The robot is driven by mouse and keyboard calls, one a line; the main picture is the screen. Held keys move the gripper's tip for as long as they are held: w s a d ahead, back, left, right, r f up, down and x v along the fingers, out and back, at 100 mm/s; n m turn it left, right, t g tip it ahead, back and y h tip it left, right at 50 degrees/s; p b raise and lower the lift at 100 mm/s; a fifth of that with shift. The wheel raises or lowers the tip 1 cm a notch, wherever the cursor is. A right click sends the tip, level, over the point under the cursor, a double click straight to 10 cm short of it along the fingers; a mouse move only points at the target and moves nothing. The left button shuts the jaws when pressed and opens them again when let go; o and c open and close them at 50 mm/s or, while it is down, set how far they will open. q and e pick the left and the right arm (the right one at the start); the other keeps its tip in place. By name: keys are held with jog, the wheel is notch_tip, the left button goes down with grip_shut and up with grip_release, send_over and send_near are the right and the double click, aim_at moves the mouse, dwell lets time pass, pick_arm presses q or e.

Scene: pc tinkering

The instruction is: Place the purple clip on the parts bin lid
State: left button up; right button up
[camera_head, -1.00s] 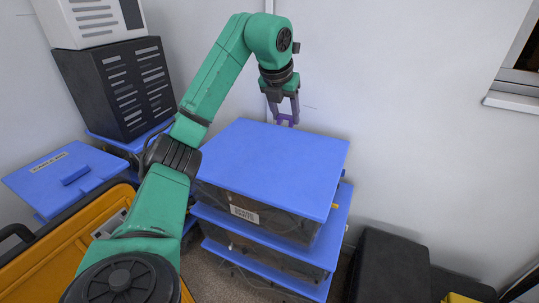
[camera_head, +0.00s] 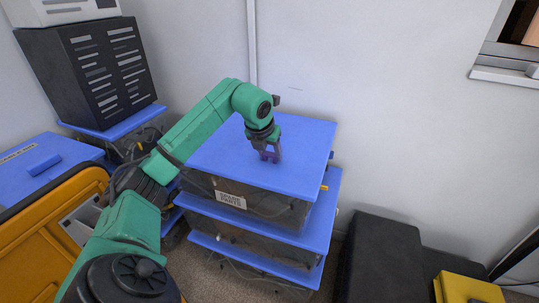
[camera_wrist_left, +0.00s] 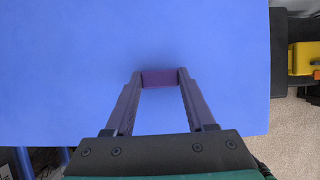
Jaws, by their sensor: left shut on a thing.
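The purple clip (camera_wrist_left: 160,78) sits between the fingertips of my left gripper (camera_wrist_left: 159,84) in the left wrist view. My left gripper (camera_head: 269,157) is shut on it and points down over the blue parts bin lid (camera_head: 305,140) in the head view. The clip is small and mostly hidden by the fingers there. The lid fills most of the wrist view as a plain blue surface (camera_wrist_left: 60,60). I cannot tell whether the clip touches the lid. My right gripper is not in view.
The lid tops a stack of clear bins (camera_head: 285,206) against the wall. Another blue lid (camera_head: 25,165) with a small blue block lies at the left, near a black vented case (camera_head: 90,75). An orange case (camera_head: 40,225) is at front left. The lid around the gripper is clear.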

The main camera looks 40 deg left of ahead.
pick_arm(q)
jog(key=o, duration=1.3)
jog(key=shift+r, duration=0.25)
jog(key=p+v, duration=0.1)
jog(key=v, duration=1)
jog(key=shift+s+d+r+p, duration=0.15)
jog(key=shift+s+r+p, duration=0.05)
jog(key=shift+r+p, duration=0.15)
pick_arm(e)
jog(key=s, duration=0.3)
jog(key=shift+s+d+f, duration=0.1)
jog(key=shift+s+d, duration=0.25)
pick_arm(q)
jog(key=shift+f, duration=0.1)
